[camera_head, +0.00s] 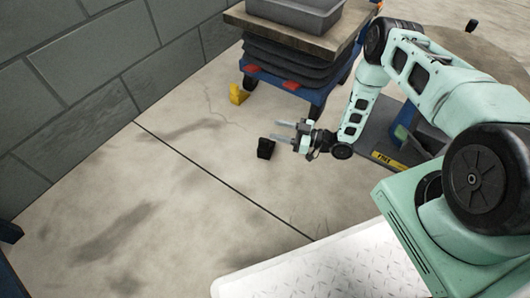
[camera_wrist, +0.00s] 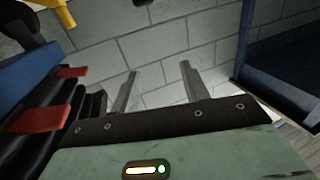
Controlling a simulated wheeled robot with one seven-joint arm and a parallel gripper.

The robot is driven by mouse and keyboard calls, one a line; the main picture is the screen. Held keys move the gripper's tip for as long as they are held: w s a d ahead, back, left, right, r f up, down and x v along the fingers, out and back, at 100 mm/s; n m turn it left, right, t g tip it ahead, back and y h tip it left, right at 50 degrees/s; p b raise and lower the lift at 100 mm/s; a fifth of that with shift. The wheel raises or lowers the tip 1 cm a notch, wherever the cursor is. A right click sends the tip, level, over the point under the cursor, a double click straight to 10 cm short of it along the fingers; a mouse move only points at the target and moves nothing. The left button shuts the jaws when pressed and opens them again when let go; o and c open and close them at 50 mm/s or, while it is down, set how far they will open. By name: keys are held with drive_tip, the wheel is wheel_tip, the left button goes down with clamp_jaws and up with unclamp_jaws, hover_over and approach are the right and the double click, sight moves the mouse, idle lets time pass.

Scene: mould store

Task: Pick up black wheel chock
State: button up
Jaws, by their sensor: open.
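The black wheel chock (camera_head: 265,148) lies on the concrete floor near the middle of the head view. My gripper (camera_head: 274,130) is just to its upper right in that view, with its two fingers apart and pointing left. Nothing is between the fingers. In the wrist view the open fingers (camera_wrist: 158,66) show bare brick wall behind them. A small dark piece (camera_wrist: 138,4) is cut off by the top edge there and may be the chock. I cannot tell the exact height of the gripper above the floor.
A brick wall (camera_head: 70,85) runs along the left. The floor left of the black chock is clear.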

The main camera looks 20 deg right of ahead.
drive_tip(key=b, duration=0.5)
approach(259, 140)
drive_tip(key=shift+w+a+f, duration=0.8)
drive_tip(key=shift+w+a, duration=0.1)
drive_tip(key=shift+w, duration=0.15)
drive_tip(key=shift+w+a+r, duration=0.35)
drive_tip(key=shift+a, duration=0.05)
drive_tip(key=b+x, duration=0.3)
drive_tip(key=x, duration=0.3)
drive_tip(key=shift+b, duration=0.35)
drive_tip(key=shift+w+a+r, duration=0.1)
drive_tip(key=shift+w+a, duration=0.05)
drive_tip(key=shift+a, duration=0.05)
clamp_jaws()
